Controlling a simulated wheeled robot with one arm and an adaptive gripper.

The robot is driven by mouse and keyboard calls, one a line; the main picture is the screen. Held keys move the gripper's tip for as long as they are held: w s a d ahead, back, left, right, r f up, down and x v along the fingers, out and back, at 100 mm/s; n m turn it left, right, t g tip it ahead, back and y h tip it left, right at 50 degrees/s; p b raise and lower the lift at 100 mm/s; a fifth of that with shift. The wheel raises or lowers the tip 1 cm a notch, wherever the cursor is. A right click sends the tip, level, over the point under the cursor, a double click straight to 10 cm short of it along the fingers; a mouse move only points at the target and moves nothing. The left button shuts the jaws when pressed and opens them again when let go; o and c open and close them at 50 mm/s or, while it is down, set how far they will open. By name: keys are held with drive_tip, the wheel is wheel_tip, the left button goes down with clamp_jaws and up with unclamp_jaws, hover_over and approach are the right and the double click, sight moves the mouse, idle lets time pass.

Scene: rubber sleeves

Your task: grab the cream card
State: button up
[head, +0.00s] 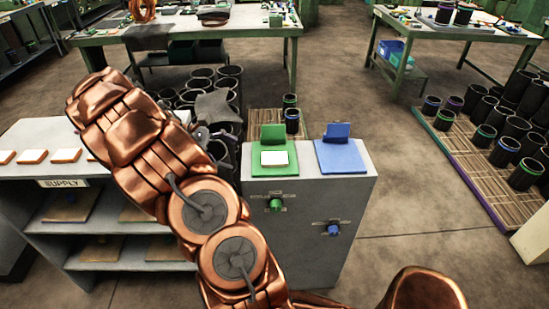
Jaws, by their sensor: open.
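A pale cream card (274,158) with a thin orange edge lies flat on the green pad (259,167) on top of the grey cabinet. Several similar pale cards (66,155) with orange edges lie in a row on the supply shelf's top at the left. My gripper (217,136) is open, just left of the green pad and apart from the card on it. It is small and dark in the view, and my copper arm hides part of it.
A blue pad (341,156) with an upright back sits right of the green one. Green (276,205) and blue (334,229) knobs are on the cabinet front. Black sleeves (505,150) stand on a pallet at right. Workbenches (190,30) stand behind. Floor right of the cabinet is clear.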

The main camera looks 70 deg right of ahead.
drive_tip(key=n+g+p, duration=0.1)
drive_tip(key=n+g, duration=0.1)
approach(271, 157)
drive_tip(key=shift+s+f, duration=0.3)
drive_tip(key=shift+s, duration=0.2)
drive_tip(key=p+x, duration=0.1)
drive_tip(key=x, duration=0.1)
drive_tip(key=p+x, duration=0.1)
drive_tip(key=x, duration=0.1)
drive_tip(key=p+x, duration=0.1)
drive_tip(key=x, duration=0.2)
drive_tip(key=shift+r, duration=0.3)
drive_tip(key=shift+s+d+f, duration=0.25)
drive_tip(key=shift+s+f, duration=0.05)
drive_tip(key=shift+s, duration=0.05)
drive_tip(key=shift+c, duration=0.4)
drive_tip(key=c, duration=1.2)
